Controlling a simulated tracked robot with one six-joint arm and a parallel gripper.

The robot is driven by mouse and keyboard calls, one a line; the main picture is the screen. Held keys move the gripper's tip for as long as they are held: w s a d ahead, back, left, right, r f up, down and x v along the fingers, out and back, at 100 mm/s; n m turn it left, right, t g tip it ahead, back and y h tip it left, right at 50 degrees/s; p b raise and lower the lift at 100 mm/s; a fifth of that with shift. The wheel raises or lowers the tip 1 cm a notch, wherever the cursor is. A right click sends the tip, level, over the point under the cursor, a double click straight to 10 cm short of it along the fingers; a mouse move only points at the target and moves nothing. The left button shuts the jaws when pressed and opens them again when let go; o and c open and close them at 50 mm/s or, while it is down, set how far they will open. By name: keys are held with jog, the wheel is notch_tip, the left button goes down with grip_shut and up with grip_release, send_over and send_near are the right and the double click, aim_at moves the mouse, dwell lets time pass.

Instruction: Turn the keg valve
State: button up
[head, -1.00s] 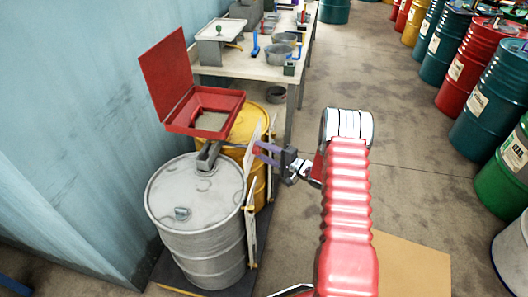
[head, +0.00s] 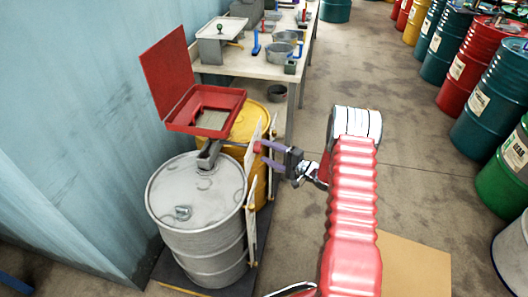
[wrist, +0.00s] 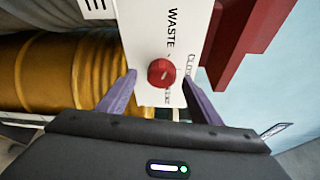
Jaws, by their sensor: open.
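The keg valve shows as a round red knob (wrist: 161,72) on a white panel (wrist: 150,25) marked "WASTE", in the wrist view. More small lettering beside the knob is partly hidden. My gripper (wrist: 158,78) is open, with one purple finger on each side of the knob and a visible gap on both sides. In the head view my gripper (head: 263,153) points left at the panel edge beside the yellow drum (head: 262,112). The knob shows small and red between the fingers there.
A grey drum (head: 195,190) stands in front of the yellow drum. A red open-lidded tray (head: 205,108) sits above them, near the blue wall. A workbench (head: 255,70) with tools is behind. Coloured drums line the right side; the floor between is clear.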

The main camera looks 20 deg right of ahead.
jog(key=v, duration=1.1)
jog(key=shift+s, duration=0.2)
jog(key=shift+f, duration=0.1)
